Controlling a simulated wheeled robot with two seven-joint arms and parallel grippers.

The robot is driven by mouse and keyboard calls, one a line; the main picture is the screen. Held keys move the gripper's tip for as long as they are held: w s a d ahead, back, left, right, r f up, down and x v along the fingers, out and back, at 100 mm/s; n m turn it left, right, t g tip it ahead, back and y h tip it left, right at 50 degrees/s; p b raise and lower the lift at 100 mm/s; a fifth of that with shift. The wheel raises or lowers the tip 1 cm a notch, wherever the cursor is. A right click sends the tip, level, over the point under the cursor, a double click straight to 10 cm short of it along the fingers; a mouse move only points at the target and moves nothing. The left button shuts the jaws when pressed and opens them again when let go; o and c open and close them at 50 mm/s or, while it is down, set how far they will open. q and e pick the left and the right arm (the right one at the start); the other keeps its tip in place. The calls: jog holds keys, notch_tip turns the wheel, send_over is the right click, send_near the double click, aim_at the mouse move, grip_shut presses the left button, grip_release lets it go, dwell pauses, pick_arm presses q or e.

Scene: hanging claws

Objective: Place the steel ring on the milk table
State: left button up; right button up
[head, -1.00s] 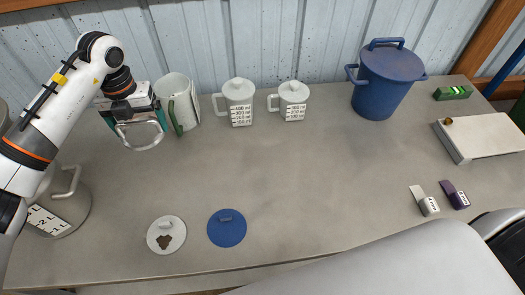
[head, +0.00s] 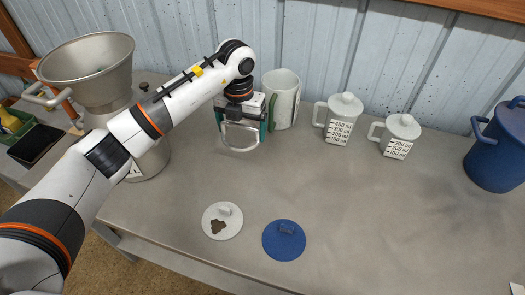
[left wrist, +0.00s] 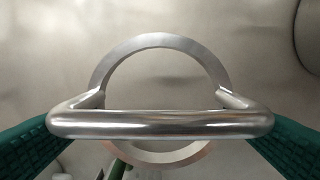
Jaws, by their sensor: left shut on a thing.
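My left gripper (head: 240,128) points down over the back left part of the grey table (head: 340,215) and is shut on the steel ring (head: 239,138). In the left wrist view, the ring (left wrist: 160,42) is a flat hoop with a raised bar handle. The handle lies between the green finger pads of my gripper (left wrist: 160,124). The ring is beside a tall white mug with a green handle (head: 283,98). I cannot tell how far the ring is above the tabletop. My right gripper is out of view.
Two lidded measuring jugs (head: 342,119) (head: 398,137) stand at the back. A blue pot (head: 497,150) is at the right. A steel funnel-topped can (head: 92,75) stands left. The table's middle right is clear.

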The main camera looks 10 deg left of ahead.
aim_at(244, 157)
pick_arm(q)
notch_tip(244, 157, down, 8)
jog(key=shift+f, duration=0.2)
dwell(0.3)
jog(key=o, duration=0.7)
jog(key=shift+f, duration=0.1)
notch_tip(244, 157, up, 12)
jog(key=p, duration=0.8)
